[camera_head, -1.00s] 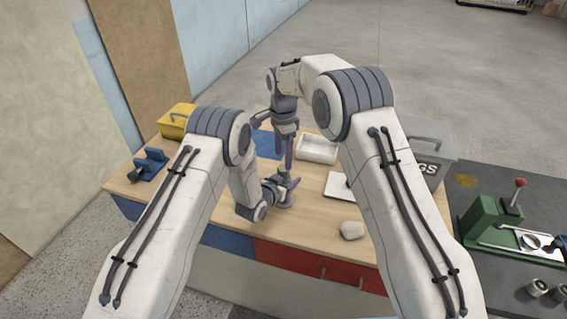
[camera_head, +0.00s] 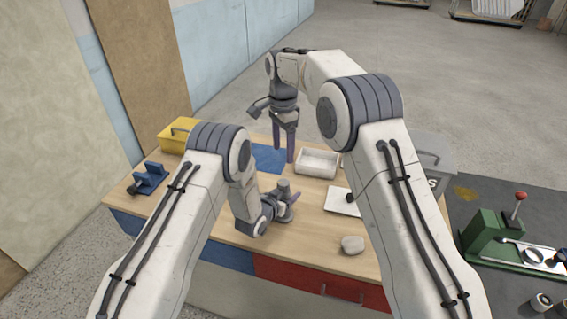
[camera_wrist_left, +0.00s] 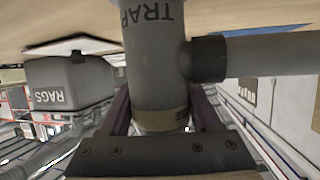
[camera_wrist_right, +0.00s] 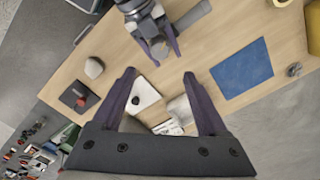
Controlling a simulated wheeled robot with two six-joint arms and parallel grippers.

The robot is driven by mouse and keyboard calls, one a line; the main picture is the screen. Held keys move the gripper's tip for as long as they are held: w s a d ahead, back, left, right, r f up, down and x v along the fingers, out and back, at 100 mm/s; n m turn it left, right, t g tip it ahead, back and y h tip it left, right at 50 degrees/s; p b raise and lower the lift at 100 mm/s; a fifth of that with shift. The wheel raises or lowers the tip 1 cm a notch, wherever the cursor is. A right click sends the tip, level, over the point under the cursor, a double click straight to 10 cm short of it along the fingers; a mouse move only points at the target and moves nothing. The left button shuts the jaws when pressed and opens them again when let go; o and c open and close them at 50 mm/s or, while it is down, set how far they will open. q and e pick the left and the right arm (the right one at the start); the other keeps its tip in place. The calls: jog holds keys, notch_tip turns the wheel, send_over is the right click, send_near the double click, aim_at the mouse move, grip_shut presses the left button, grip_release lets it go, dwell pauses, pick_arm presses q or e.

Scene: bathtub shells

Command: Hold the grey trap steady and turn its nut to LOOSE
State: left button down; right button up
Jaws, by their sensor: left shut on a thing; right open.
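The grey trap (camera_head: 284,188) stands upright on the wooden bench, with a side pipe. My right gripper (camera_head: 284,155) is open and empty, pointing down, above and behind the trap. In the right wrist view the trap (camera_wrist_right: 158,48) lies beyond the open fingers (camera_wrist_right: 160,78).
A white tray (camera_head: 318,160) and blue mat (camera_head: 268,160) lie behind the trap. A white board (camera_head: 342,203) and pale stone (camera_head: 352,245) lie to its right. A blue vise (camera_head: 150,180) and yellow box (camera_head: 176,136) stand left. A grey RAGS bin (camera_head: 438,160) stands right.

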aim_at(284, 182)
notch_tip(284, 182, down, 12)
jog(key=n, duration=0.7)
jog(key=shift+d+n, duration=0.1)
jog(key=shift+n, duration=0.3)
